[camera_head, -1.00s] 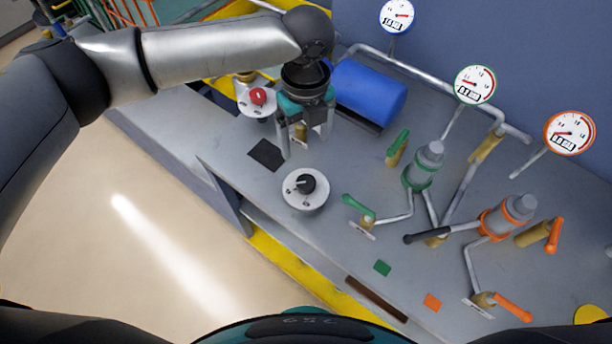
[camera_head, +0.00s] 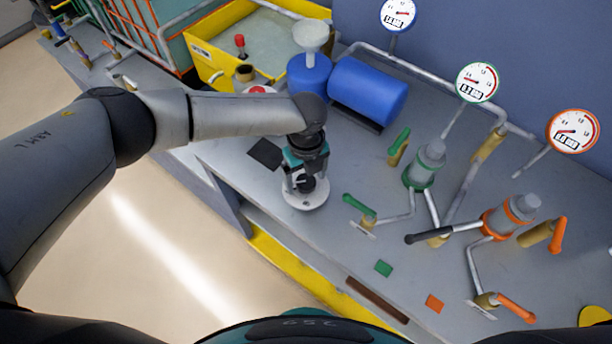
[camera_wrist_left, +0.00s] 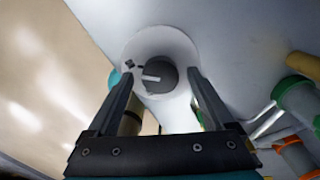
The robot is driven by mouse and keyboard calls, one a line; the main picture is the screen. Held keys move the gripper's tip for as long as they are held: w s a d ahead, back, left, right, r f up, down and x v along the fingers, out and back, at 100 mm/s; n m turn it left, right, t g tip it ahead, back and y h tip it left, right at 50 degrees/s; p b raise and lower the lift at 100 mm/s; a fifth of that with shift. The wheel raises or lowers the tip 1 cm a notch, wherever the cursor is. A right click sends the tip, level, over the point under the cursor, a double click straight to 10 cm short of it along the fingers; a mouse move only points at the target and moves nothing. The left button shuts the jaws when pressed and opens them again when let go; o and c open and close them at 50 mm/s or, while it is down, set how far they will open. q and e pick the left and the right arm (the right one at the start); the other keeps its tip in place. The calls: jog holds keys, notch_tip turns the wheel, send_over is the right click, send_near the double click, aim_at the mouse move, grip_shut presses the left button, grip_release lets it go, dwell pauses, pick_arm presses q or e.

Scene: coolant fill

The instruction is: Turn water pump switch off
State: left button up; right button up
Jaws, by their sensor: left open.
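The water pump switch is a black rotary knob (camera_head: 306,184) on a round white base (camera_head: 305,201) on the grey bench. My left gripper (camera_head: 306,182) is directly over it, with its fingers pointing down on either side of the knob. In the left wrist view the knob (camera_wrist_left: 159,76) shows a white pointer line and lies between the two open fingertips (camera_wrist_left: 161,78). The fingers look apart from the knob; exact contact cannot be told. My right gripper is not in view.
A blue tank (camera_head: 368,92) and a white funnel (camera_head: 311,36) stand behind my arm. A green-handled valve (camera_head: 357,205) is close to the right of the switch. A red button (camera_head: 259,90) is partly hidden by my arm. Gauges line the wall.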

pick_arm(q)
jog(key=c, duration=1.4)
jog(key=shift+o, duration=0.2)
jog(key=shift+n, duration=0.4)
jog(key=n+p, duration=0.2)
jog(key=n, duration=0.1)
jog(key=shift+r, duration=0.1)
jog(key=n+p, duration=0.2)
jog(key=n, duration=0.2)
jog(key=shift+n, duration=0.3)
jog(key=n+p, duration=0.2)
jog(key=n, duration=0.2)
jog(key=shift+n+p, duration=0.75)
jog(key=shift+n, duration=0.95)
jog(key=shift+w, duration=0.1)
